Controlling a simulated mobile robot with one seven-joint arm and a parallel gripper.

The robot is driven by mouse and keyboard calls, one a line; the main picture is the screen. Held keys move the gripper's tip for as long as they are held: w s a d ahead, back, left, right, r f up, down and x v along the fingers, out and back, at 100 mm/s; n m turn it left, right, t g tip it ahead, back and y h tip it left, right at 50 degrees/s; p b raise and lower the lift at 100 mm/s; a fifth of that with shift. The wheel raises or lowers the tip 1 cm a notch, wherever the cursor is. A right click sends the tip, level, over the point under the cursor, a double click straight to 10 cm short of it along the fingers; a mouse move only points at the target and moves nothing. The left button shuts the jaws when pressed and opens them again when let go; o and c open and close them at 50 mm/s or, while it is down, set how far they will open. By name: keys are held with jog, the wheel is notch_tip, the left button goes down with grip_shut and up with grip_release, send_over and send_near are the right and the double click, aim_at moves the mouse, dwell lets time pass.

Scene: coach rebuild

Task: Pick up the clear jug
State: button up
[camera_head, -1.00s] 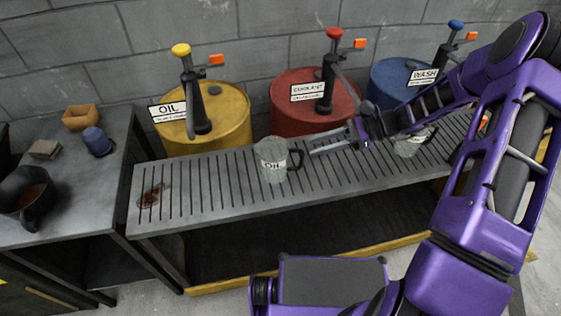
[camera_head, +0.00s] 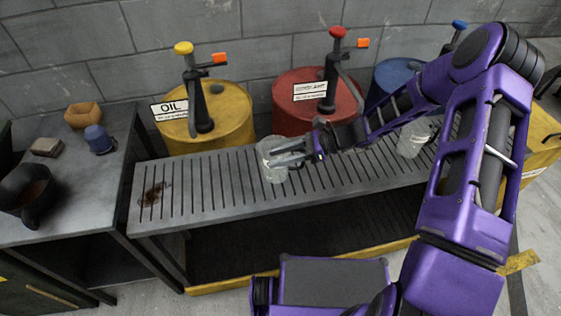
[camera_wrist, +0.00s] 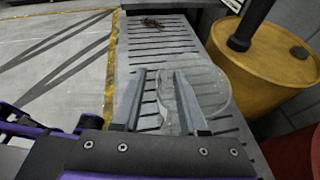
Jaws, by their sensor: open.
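A second clear jug (camera_head: 411,139) stands further right on the bench.
Yellow (camera_head: 222,120), red (camera_head: 290,88) and blue (camera_head: 391,77) drums with pumps stand behind the slatted bench (camera_head: 215,200). A brown stain (camera_head: 152,194) marks its left end. A side table (camera_head: 85,190) holds a dark pot (camera_head: 28,190) and a blue cup (camera_head: 97,139).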

grip_shut()
dwell(1.4)
